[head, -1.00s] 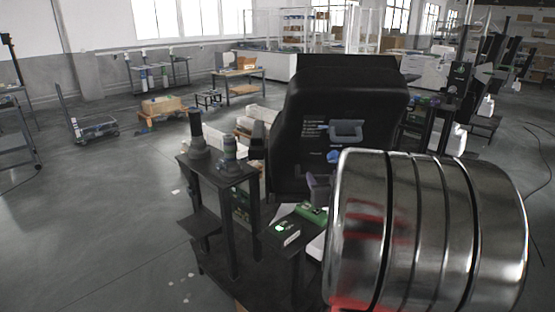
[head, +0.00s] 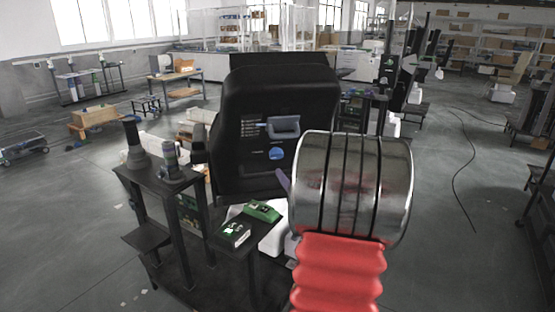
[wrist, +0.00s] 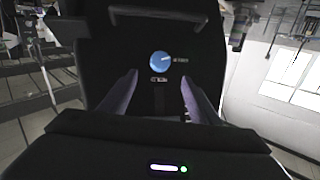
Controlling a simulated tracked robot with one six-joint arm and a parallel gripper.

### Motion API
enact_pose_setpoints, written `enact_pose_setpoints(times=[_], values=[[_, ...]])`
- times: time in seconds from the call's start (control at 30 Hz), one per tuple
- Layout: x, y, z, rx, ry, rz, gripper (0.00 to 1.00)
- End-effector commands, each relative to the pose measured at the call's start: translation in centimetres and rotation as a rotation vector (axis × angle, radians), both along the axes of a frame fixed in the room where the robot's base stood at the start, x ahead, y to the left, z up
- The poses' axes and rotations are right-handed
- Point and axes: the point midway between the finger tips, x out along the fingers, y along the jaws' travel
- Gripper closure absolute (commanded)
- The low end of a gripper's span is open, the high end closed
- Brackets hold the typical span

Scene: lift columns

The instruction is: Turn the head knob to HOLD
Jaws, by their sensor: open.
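The head knob (head: 276,153) is a round blue dial on the front of a black machine head (head: 240,110). It sits below a grey-purple handle (head: 285,127). In the wrist view the knob (wrist: 162,62) has a pale pointer mark aimed right and slightly up. Small white lettering lies beside and below it, too small to read. My gripper (wrist: 160,95) is open and empty in the wrist view. Its two grey-purple fingers are apart, with the knob framed between and beyond the tips, not touched. In the head view my arm hides most of the gripper.
A dark stand (head: 160,180) with two cylindrical posts is left of the machine head. A green-and-black box (head: 262,211) sits on a low ledge below the head. Open floor (head: 470,240) lies to the right, with a cable (head: 458,180) on it.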

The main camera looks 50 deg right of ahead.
Motion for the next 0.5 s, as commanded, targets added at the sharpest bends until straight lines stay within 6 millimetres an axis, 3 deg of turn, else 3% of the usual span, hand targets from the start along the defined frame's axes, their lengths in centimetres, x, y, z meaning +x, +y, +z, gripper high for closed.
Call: enact_pose_setpoints(times=[0.5], values=[[6.6,-3.9,-0.1,0.000,0.000,0.002,0.43]])
